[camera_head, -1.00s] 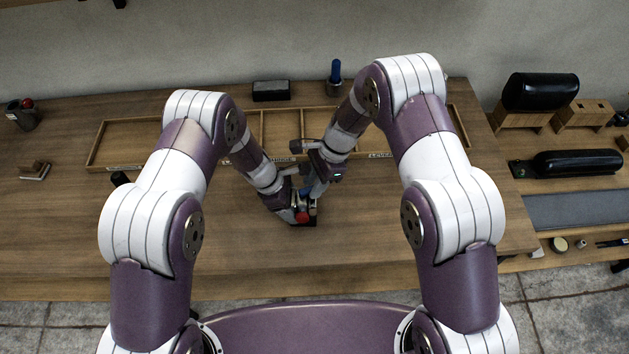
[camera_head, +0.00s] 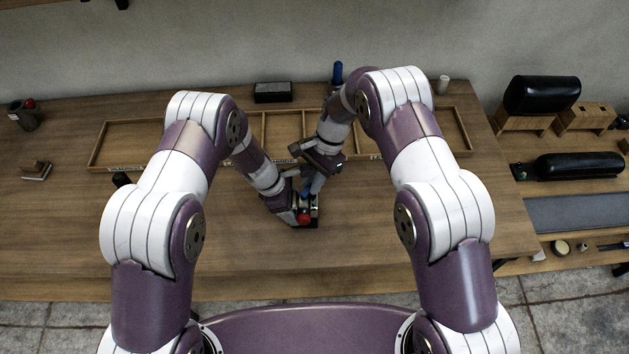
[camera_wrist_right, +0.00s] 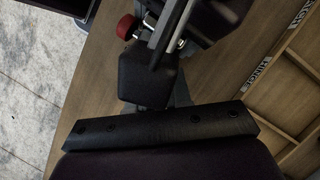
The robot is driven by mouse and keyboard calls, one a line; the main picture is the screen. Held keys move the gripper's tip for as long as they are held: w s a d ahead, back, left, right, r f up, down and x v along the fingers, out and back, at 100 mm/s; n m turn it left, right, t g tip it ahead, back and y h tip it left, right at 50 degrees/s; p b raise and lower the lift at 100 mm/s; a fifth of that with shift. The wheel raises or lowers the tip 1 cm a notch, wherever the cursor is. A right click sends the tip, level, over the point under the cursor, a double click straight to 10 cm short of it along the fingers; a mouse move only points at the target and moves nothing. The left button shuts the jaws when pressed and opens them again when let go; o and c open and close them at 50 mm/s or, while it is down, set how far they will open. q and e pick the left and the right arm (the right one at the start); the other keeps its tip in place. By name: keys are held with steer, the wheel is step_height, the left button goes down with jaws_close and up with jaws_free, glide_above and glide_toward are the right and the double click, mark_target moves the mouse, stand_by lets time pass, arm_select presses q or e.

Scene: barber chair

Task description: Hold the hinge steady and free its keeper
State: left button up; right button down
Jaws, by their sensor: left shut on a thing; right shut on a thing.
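The hinge assembly (camera_head: 314,207) sits small and dark on the front middle of the bench, mostly hidden by my grippers. A red knob (camera_head: 303,218) shows beside it, and also in the right wrist view (camera_wrist_right: 125,27). My left gripper (camera_head: 296,212) is low at the assembly, shut on what appears to be the hinge. My right gripper (camera_head: 314,186) is just above, pointing down, shut on a slim tool with a blue part (camera_head: 305,195). A grey metal bar (camera_wrist_right: 166,28) runs past the dark finger block in the wrist view. The keeper cannot be made out.
A shallow divided wooden tray (camera_head: 130,134) with labels lies behind the hinge. A small brush-like block (camera_head: 36,170) lies far left. The front bench is clear.

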steer(key=shift+w+a+n, duration=0.15)
steer(key=shift+a+n, duration=0.05)
steer(key=shift+n, duration=0.6)
steer(key=shift+h, duration=0.3)
steer(key=c, duration=1)
jaws_free()
steer(key=shift+c, duration=0.2)
